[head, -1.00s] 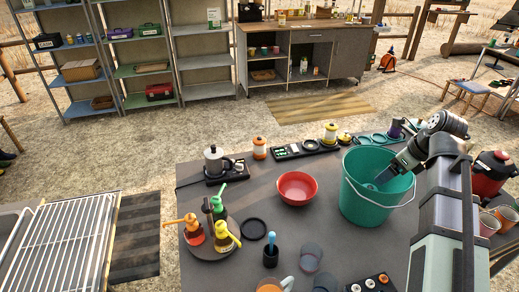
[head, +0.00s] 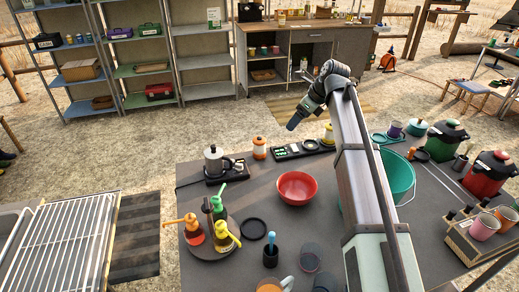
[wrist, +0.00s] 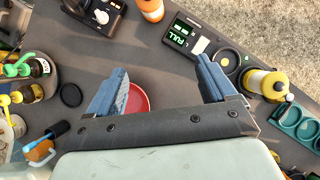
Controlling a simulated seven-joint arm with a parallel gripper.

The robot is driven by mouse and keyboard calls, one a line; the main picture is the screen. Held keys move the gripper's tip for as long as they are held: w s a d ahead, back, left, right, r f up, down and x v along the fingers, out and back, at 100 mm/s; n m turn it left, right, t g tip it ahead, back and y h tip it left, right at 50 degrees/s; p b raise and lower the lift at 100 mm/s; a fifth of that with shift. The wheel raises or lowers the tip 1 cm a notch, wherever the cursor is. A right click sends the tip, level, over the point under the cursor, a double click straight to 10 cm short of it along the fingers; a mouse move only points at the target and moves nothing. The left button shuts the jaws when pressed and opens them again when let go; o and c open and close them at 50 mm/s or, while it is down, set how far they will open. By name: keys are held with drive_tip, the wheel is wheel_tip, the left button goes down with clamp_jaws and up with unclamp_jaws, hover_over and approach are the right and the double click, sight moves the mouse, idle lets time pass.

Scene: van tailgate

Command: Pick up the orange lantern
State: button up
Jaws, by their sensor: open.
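The orange lantern (head: 260,148), with a pale band round its middle, stands upright at the back edge of the dark table. It also shows at the top of the wrist view (wrist: 151,9), partly cut off by the frame. My gripper (head: 292,125) is raised above the table's back part, to the right of the lantern and apart from it. In the wrist view its two blue fingers (wrist: 163,72) are spread wide with nothing held between them.
A black charger tray (head: 300,149) and a yellow lantern (head: 328,136) are right of the orange lantern. A coffee pot (head: 214,162) stands left. A red bowl (head: 297,187) is in front. My arm partly hides a green bucket (head: 402,178).

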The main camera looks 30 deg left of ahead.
drive_tip(key=a, duration=1)
approach(261, 140)
drive_tip(key=shift+n, duration=0.4)
drive_tip(key=x, duration=0.8)
drive_tip(key=shift+a+f, duration=0.1)
drive_tip(key=shift+f, duration=0.15)
drive_tip(key=shift+x, duration=2.55)
drive_tip(key=shift+w, duration=0.1)
drive_tip(key=shift+c, duration=0.3)
drive_tip(key=c, duration=1)
